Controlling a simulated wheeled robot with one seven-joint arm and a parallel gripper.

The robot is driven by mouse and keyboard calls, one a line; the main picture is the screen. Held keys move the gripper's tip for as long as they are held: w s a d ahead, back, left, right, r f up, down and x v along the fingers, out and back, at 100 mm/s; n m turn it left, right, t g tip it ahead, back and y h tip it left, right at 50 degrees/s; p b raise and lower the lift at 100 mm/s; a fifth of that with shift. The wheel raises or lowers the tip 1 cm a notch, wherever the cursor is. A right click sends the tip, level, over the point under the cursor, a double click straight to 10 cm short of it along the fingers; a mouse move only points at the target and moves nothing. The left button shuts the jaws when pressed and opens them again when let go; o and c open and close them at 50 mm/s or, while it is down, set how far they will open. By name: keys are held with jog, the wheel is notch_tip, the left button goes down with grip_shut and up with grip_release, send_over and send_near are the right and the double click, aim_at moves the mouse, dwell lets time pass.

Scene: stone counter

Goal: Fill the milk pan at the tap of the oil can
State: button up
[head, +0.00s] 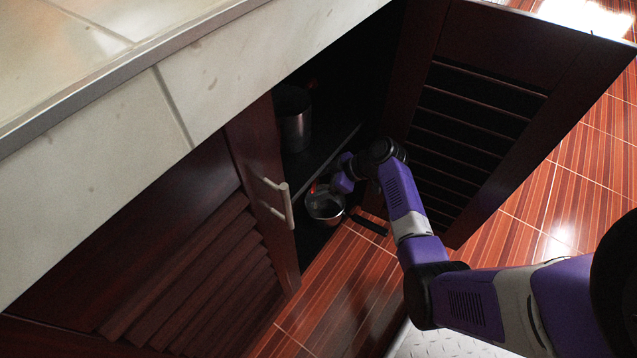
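A small round metal pan (325,206), which looks like the milk pan, shows at the open cabinet's mouth, with its open top facing up. My gripper (338,182) is at the pan's upper right edge, and its fingers are too small and dark to make out. I cannot tell whether it grips the pan. A small red part shows at the pan's far rim. A grey metal cylinder (292,124), perhaps the oil can, stands in the dark cabinet above and left of the pan. Its tap cannot be made out. The pan's contents are unclear.
The right cabinet door (480,110) stands wide open beside my arm. The left door (262,170) with a metal handle (278,203) is left of the pan. A dark shelf (325,160) crosses the cabinet. The stone counter (90,110) overhangs at upper left. Tiled floor (575,170) is clear at right.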

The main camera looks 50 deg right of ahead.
jog(key=shift+d+r, duration=0.1)
jog(key=shift+d, duration=0.05)
jog(key=p+v, duration=0.4)
jog(key=v, duration=0.3)
jog(key=shift+s+r, duration=0.25)
jog(key=shift+c, duration=0.3)
